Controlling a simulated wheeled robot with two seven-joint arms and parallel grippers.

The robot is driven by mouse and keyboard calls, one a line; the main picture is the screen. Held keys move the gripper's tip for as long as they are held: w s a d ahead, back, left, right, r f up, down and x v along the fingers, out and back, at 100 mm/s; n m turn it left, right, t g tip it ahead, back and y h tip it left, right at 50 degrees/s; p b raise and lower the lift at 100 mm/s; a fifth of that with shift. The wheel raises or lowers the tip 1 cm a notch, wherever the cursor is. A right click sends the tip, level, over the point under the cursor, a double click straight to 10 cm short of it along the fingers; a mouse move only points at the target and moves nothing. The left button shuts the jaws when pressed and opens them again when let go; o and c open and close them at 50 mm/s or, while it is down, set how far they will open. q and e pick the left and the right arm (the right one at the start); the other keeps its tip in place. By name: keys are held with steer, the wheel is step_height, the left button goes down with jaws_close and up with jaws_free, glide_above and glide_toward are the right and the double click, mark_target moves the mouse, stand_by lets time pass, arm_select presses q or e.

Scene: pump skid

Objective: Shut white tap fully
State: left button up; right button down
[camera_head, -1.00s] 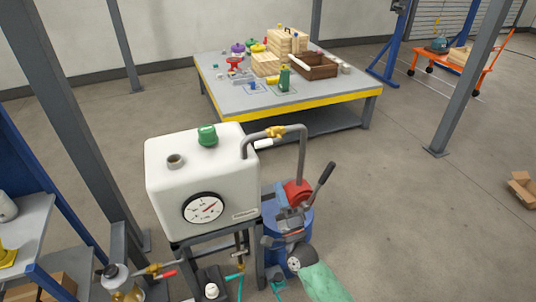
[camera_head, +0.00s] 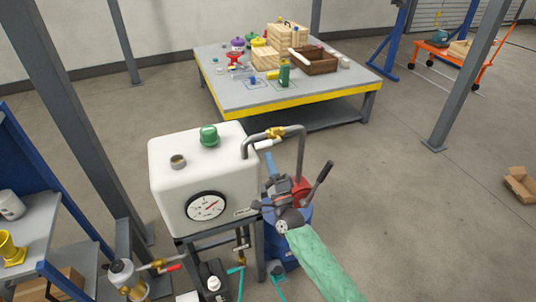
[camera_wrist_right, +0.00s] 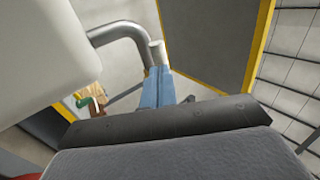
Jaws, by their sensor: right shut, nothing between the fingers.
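The white tap's lever (camera_head: 266,144) sits at the brass valve body (camera_head: 276,133) on the grey pipe above the white tank (camera_head: 205,170). It slants slightly across the picture, below the pipe. My right gripper (camera_head: 269,161) is shut and empty, its blue fingertips just below the lever. In the right wrist view, the blue fingers (camera_wrist_right: 157,87) point at a white rod end (camera_wrist_right: 157,53), likely the lever, beside the bent grey pipe (camera_wrist_right: 122,33). I cannot tell whether they touch. My left gripper is not in view.
A blue drum (camera_head: 286,253) with a red-topped pump (camera_head: 301,188) and dark handle (camera_head: 321,174) stands beside and below my right gripper. The tank carries a green cap (camera_head: 209,134) and gauge (camera_head: 206,206). A red-lever valve (camera_head: 172,267) is lower left. Open floor lies right.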

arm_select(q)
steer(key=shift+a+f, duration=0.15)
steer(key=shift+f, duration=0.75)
arm_select(e)
steer(key=shift+w+a+r, duration=0.25)
steer(key=shift+w+r, duration=0.1)
steer(key=shift+w, duration=0.2)
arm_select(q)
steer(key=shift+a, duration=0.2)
arm_select(e)
steer(key=shift+r+m+h, duration=0.1)
steer(key=shift+m+h, duration=0.3)
steer(key=shift+m, duration=0.1)
